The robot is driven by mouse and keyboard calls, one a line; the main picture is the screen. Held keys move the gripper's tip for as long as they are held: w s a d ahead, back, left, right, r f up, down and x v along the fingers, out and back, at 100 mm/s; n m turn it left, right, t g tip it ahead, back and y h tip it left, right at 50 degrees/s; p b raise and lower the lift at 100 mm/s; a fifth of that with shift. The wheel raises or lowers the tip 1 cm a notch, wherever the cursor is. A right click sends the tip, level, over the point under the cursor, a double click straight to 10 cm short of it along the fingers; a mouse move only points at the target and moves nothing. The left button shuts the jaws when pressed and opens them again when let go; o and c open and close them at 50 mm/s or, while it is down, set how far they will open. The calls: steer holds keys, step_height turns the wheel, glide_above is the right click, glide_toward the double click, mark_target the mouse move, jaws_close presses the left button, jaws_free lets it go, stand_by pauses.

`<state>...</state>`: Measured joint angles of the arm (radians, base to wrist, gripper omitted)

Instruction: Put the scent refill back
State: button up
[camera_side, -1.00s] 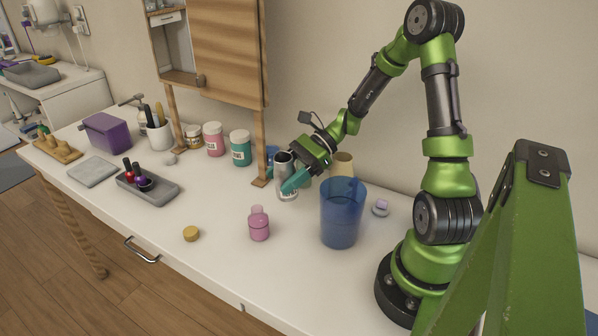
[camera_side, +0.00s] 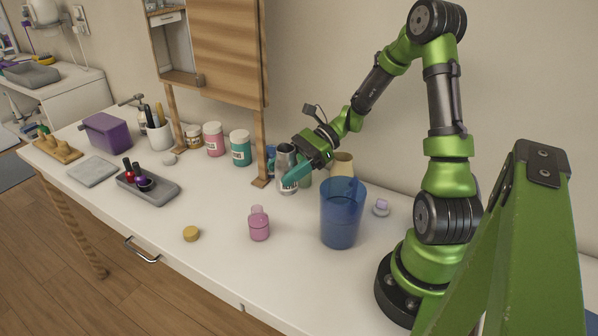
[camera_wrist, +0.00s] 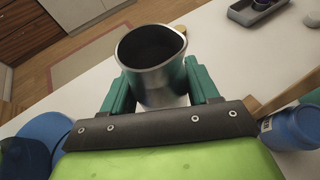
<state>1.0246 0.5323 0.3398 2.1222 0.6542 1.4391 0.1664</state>
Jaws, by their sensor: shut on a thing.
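My gripper (camera_side: 292,177) is shut on a silver metal cup (camera_wrist: 152,85), with one teal finger on each side of it in the wrist view. The cup (camera_side: 285,160) is upright and looks empty, though its inside is dark; whether it is clear of the counter I cannot tell. No thing is clearly marked as the scent refill. A pink bottle (camera_side: 259,226) stands at the front of the counter, and a small lavender piece (camera_side: 381,204) sits on a grey base at the right, behind the blue tumbler. Either may be the refill; I cannot tell.
A translucent blue tumbler (camera_side: 341,222) stands right of the pink bottle. A yellow round lid (camera_side: 191,234) lies near the front edge. A beige cup (camera_side: 342,163), a teal jar (camera_side: 240,148) and a wooden cabinet leg (camera_side: 259,140) stand near my gripper. The front middle is mostly clear.

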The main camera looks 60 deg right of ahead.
mark_target(285, 149)
step_height(285, 149, up, 8)
steer(key=shift+f, duration=0.25)
steer(key=s+a+n+g+y, duration=0.1)
steer(key=s+a+n+g, duration=0.35)
steer(key=a, duration=0.45)
steer(key=s+a+n+g, duration=0.3)
steer(key=a+n+g, duration=0.15)
steer(key=a, duration=0.45)
steer(key=shift+m, duration=0.4)
steer(key=f, duration=1.5)
steer(key=shift+w, duration=0.25)
steer(key=shift+f, duration=0.2)
steer(key=o, duration=1.2)
steer(key=shift+c, duration=0.2)
